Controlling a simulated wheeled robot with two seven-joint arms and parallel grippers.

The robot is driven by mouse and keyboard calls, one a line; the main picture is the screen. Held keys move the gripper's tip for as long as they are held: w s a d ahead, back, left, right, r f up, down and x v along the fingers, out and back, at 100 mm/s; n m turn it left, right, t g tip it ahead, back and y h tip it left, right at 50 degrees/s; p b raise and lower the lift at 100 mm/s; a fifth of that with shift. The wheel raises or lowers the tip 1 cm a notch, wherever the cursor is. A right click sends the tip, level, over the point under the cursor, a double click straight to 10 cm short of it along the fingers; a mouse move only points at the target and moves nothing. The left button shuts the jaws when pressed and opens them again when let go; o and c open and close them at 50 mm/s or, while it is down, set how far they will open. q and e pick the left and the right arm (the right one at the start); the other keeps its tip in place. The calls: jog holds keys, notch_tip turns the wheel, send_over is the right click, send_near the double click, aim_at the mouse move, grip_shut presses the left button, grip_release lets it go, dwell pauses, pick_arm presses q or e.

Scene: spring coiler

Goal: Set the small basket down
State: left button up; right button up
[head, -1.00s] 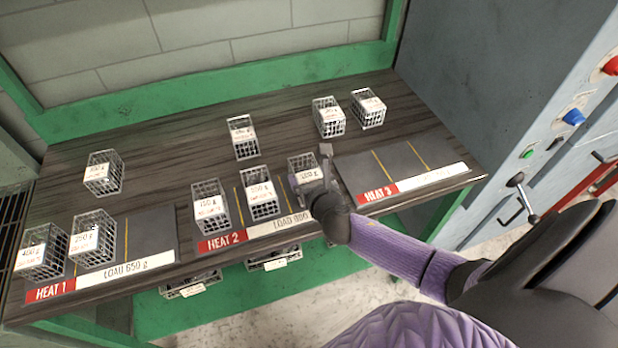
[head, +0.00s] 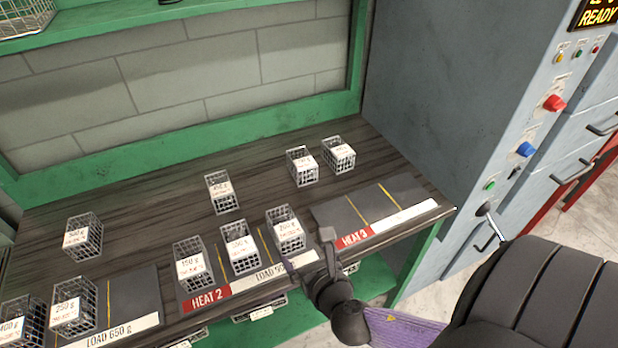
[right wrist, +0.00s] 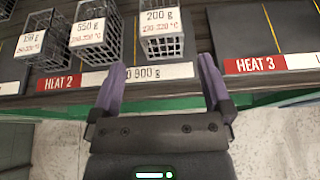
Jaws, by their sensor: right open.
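The small wire basket (head: 285,230), labelled 200 g, stands upright in the right-hand slot of the HEAT 2 mat (head: 228,288). It also shows in the right wrist view (right wrist: 162,42). My right gripper (head: 308,254) is open and empty in front of this basket, at the bench's front edge. In the right wrist view the purple fingers (right wrist: 162,68) are apart, with the load strip (right wrist: 150,74) between them and the basket beyond the tips. Two more baskets, 550 g (head: 240,248) and 150 g (head: 189,264), stand to its left on the same mat. My left gripper is out of view.
The HEAT 3 mat (head: 380,196) at right is bare. Several baskets stand farther back, including one at the middle (head: 222,194) and one at far right (head: 339,155). The 250 g basket (head: 73,304) stands on the left mat. A grey cabinet (head: 460,120) bounds the right.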

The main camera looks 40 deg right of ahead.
jog(key=s+f+m+g+y, duration=0.1)
jog(key=s+f+m+g, duration=0.3)
jog(key=s+f+m, duration=0.45)
jog(key=s+f+m+g, duration=0.55)
jog(key=f+m, duration=0.35)
jog(key=f, duration=0.4)
jog(key=s+a+f+m+g+y, duration=0.1)
jog(key=s+a+f+m, duration=0.1)
jog(key=s+m, duration=0.4)
jog(key=s+a+f+m+g, duration=0.1)
jog(key=s+a+f+m, duration=0.1)
jog(key=s+m, duration=0.5)
jog(key=shift+s+a+f+g+y, duration=0.15)
jog(key=shift+s+f+g+y, duration=0.3)
jog(key=shift+f, duration=0.3)
